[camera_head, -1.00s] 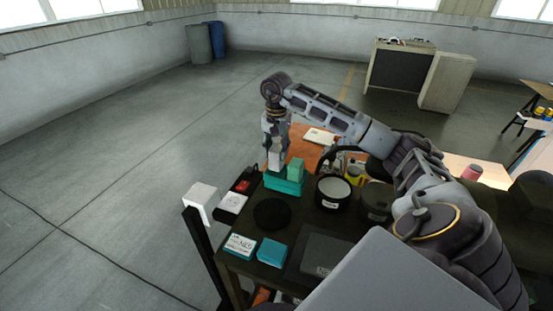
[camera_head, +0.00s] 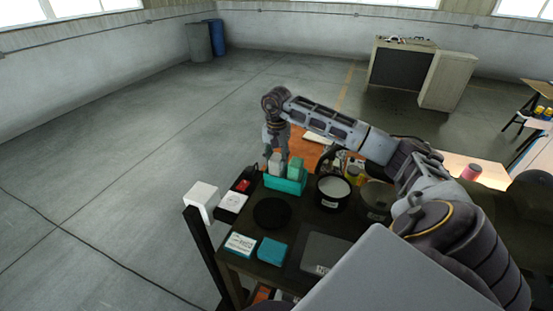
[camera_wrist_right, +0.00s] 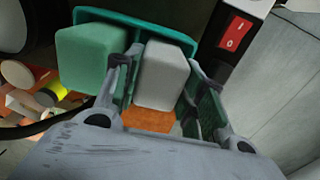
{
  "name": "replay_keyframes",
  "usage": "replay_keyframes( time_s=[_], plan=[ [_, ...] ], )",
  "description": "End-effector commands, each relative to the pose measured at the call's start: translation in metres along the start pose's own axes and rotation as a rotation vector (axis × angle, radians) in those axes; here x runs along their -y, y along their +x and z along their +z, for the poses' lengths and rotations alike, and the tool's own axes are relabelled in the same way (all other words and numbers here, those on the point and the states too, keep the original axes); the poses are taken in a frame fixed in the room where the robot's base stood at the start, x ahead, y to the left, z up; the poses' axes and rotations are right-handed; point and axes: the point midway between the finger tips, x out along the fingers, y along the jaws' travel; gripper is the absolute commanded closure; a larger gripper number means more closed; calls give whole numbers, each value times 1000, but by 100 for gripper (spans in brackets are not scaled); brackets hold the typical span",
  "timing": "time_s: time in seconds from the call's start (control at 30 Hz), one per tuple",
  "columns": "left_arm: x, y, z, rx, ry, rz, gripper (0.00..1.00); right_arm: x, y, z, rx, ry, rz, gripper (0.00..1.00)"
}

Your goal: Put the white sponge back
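The white sponge (camera_head: 275,164) stands upright in the left side of the teal holder (camera_head: 284,185), beside a green sponge (camera_head: 295,168). My right gripper (camera_head: 276,151) is just above the holder, pointing down. In the right wrist view the white sponge (camera_wrist_right: 163,77) is between the two fingers of the gripper (camera_wrist_right: 163,85), which are spread wider than it. One finger is in the gap between the green sponge (camera_wrist_right: 90,58) and the white one. The teal holder's rim (camera_wrist_right: 135,22) shows behind them. My left gripper is not in view.
On the dark table are a black round pad (camera_head: 272,213), a white-topped round container (camera_head: 333,188), a teal block (camera_head: 272,251) and a labelled box (camera_head: 240,245). A red switch (camera_wrist_right: 235,33) is close to the holder. A white block (camera_head: 201,196) is at the left edge.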

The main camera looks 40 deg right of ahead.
Motion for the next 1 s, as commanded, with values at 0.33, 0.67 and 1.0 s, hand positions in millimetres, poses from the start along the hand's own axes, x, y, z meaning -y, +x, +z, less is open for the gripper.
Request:
replay_keyframes(
  time_s=[0.33,0.67,1.0],
  plan=[
    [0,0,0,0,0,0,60,0,0,0,0,0,0,51],
    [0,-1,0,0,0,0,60,0,-7,0,-1,0,-1,51],
    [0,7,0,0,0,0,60,0,-38,0,-1,0,-2,51]
  ],
)
